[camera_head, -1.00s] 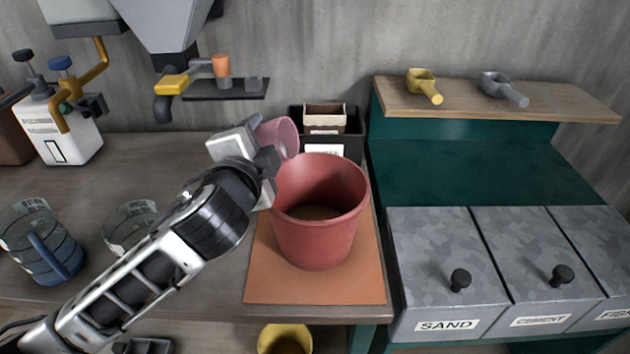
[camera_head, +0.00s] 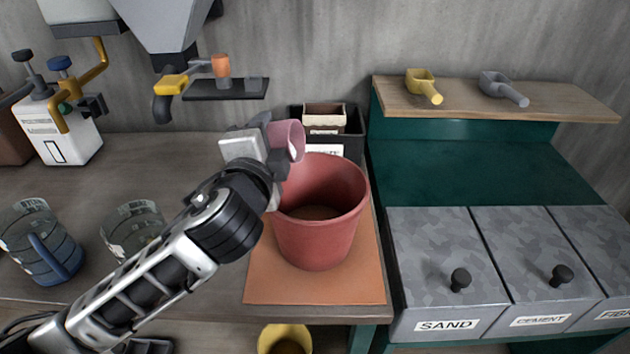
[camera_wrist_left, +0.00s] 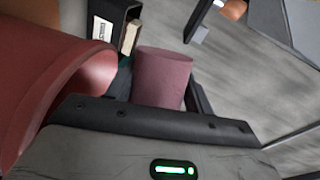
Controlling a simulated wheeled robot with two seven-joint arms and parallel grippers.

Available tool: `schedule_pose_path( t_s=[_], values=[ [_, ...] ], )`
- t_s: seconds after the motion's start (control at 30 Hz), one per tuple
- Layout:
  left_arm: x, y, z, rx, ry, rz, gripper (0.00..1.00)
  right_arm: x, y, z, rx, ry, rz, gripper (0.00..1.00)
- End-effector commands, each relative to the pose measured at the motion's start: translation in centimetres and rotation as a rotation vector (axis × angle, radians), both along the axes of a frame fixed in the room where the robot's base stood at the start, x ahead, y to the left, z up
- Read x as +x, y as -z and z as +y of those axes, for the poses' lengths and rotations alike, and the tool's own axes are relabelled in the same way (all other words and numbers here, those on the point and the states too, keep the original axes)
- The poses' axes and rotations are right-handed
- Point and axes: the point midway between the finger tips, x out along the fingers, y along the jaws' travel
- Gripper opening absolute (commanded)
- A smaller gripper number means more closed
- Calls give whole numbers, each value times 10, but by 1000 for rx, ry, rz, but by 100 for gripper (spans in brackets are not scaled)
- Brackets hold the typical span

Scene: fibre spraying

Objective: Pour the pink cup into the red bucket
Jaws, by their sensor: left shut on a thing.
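The pink cup (camera_head: 288,139) is held by my left gripper (camera_head: 276,150) above the back left rim of the red bucket. The cup is tilted, with its mouth towards the right. In the left wrist view the cup (camera_wrist_left: 161,77) sits between the fingers, and my left gripper (camera_wrist_left: 160,105) is shut on it. The red bucket (camera_head: 316,236) stands upright on an orange mat, with brownish material at its bottom. Its curved wall fills the left of the wrist view (camera_wrist_left: 45,75). The cup's inside contents cannot be made out. My right gripper is not in view.
The orange mat (camera_head: 262,287) lies at the table's right edge. A black bin (camera_head: 352,141) stands behind the bucket. Clear measuring jugs (camera_head: 40,242) stand at the left. Sand and cement bins (camera_head: 445,240) are at the right, below a shelf (camera_head: 500,107) with two scoops.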

Motion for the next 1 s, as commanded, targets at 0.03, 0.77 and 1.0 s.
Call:
schedule_pose_path(
  t_s=[0.03,0.77,1.0],
  values=[
    [0,-1,-1,6,0,-3,29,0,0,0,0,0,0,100],
    [-2,0,-8,103,0,-30,29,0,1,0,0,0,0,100],
    [-3,1,-9,133,0,-38,29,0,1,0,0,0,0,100]
  ],
)
